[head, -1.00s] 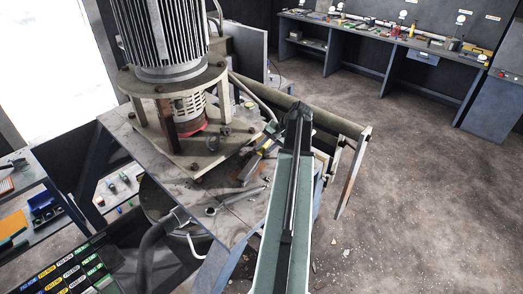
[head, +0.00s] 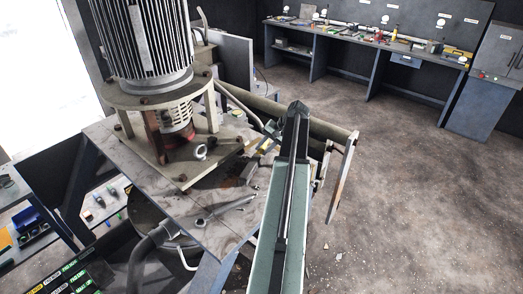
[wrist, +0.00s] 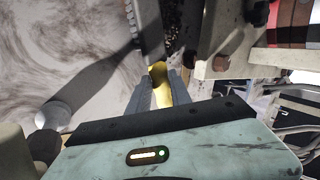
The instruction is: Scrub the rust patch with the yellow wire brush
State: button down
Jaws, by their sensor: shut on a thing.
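My gripper (wrist: 160,88) is shut on the yellow wire brush (wrist: 160,75), with a finger on each side of its yellow handle. In the head view the brush shows as a small yellow piece (head: 265,146) below the end of my arm, over the machine's top plate. A grey toothed strip beyond the handle in the wrist view may be its bristles; I cannot tell. A dark, speckled brown area (wrist: 172,22) beside that strip may be the rust patch. Contact between bristles and surface cannot be made out.
A large finned motor (head: 140,45) stands on a flanged mount (head: 160,97) left of my arm. A wrench (head: 228,206) lies on the plate (head: 185,210). A long tube runs behind my arm. Open floor (head: 400,190) lies right; a workbench (head: 350,42) stands behind.

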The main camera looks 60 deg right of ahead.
aim_at(253, 156)
jog(key=shift+w+a+f, duration=0.1)
jog(key=shift+w+a, duration=0.05)
jog(key=shift+a, duration=1.15)
jog(key=shift+w+a, duration=0.1)
jog(key=shift+a, duration=1.2)
jog(key=shift+w+a, duration=0.15)
jog(key=shift+a, duration=0.8)
jog(key=shift+w+a, duration=0.15)
jog(key=shift+a, duration=0.8)
jog(key=shift+a, duration=0.1)
jog(key=shift+w+a, duration=0.1)
jog(key=shift+a, duration=1.1)
jog(key=shift+s+d, duration=0.2)
jog(key=shift+d, duration=1.9)
jog(key=shift+s+d, duration=0.2)
jog(key=shift+d, duration=1.9)
jog(key=shift+s+d+f, duration=0.1)
jog(key=shift+s+d, duration=0.05)
jog(key=shift+d, duration=0.65)
jog(key=shift+s+d, duration=0.15)
jog(key=shift+d, duration=0.6)
jog(key=shift+w+a, duration=0.25)
jog(key=shift+a, duration=0.45)
jog(key=shift+w+a, duration=0.2)
jog(key=shift+a, duration=0.55)
jog(key=shift+w+a, duration=0.25)
jog(key=shift+a, duration=0.45)
jog(key=shift+a, duration=0.15)
